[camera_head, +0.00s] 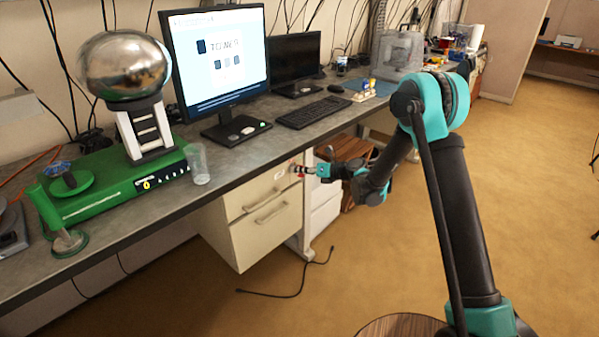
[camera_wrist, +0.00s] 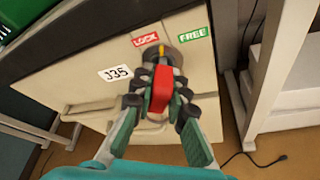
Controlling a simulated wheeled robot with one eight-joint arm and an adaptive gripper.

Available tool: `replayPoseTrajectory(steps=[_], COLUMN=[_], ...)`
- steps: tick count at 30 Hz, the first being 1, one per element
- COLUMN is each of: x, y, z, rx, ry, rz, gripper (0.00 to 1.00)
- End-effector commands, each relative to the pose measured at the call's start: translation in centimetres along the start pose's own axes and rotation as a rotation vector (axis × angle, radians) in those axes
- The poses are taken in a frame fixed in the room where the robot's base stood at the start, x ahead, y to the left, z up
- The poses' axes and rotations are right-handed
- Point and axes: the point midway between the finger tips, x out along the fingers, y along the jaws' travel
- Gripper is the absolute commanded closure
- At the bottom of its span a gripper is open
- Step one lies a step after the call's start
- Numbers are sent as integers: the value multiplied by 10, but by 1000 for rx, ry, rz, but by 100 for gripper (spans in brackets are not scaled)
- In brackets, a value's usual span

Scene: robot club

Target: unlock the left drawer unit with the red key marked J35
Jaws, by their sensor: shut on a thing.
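The left drawer unit (camera_head: 238,241) is cream-white and hangs under the desk. In the wrist view its face (camera_wrist: 90,118) bears a white label J35 (camera_wrist: 115,73), a red LOCK label (camera_wrist: 145,39) and a green FREE label (camera_wrist: 193,34). A dark round lock (camera_wrist: 173,57) with a yellow mark (camera_wrist: 161,50) sits between and below LOCK and FREE. My gripper (camera_wrist: 161,98) is shut on the red key (camera_wrist: 162,82), whose far end is at the lock. How deep it sits is hidden. In the head view my gripper (camera_head: 303,170) is at the unit's upper right corner.
The desk edge (camera_head: 225,188) runs just above the drawers. A second white drawer unit (camera_head: 325,212) stands to the right, behind a white desk leg (camera_head: 307,215). A black cable (camera_head: 290,294) lies on the floor. The glass (camera_head: 197,165) stands near the desk edge.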

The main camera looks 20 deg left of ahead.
Motion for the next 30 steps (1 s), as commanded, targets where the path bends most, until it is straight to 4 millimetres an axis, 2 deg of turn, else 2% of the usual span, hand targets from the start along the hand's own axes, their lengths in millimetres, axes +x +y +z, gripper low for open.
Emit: replayPoseTrajectory(steps=[7, 12, 15, 23, 30], x=[0, 0, 0, 0, 1], y=[0, -1, 0, 0, -1], z=[0, 0, 1, 0, 0], rx=[23, 215, 272, 283, 517], ry=[-1, 0, 0, 0, 1], rz=[9, 89, 112, 117, 214], gripper=[100, 100, 100, 100, 100])
